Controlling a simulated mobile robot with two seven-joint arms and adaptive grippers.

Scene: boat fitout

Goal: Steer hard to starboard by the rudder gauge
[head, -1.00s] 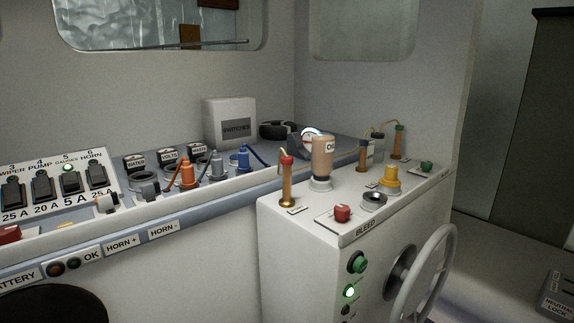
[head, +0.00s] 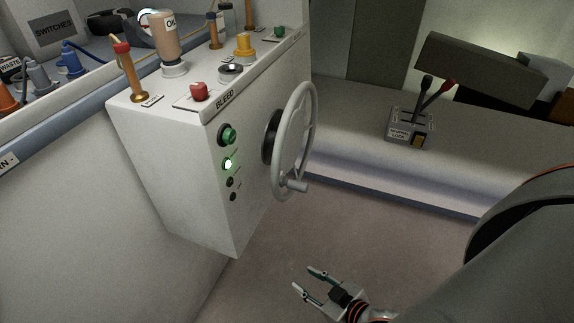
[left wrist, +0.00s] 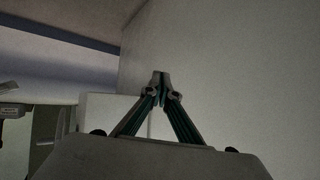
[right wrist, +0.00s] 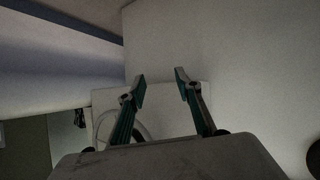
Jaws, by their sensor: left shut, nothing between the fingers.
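The grey steering wheel (head: 312,118) stands upright on the side of the white console (head: 180,185), with a knob handle (head: 293,186) low on its rim. A round dial (head: 146,14) shows partly behind the oil bottle. I cannot read it or tell whether it is the rudder gauge. My right gripper (head: 304,279) is open and empty, low over the floor, in front of and below the wheel and apart from it. Its open fingers also show in the right wrist view (right wrist: 161,77), with a pale curved rim (right wrist: 101,122) behind. My left gripper (left wrist: 161,76) is shut and empty, outside the head view.
The console top holds an oil bottle (head: 166,45), a red knob (head: 199,91), a yellow knob (head: 245,47) and a brass fitting (head: 131,75). A green lamp (head: 228,163) glows on its front. A lever box (head: 411,128) sits on the bench at right. The floor is clear.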

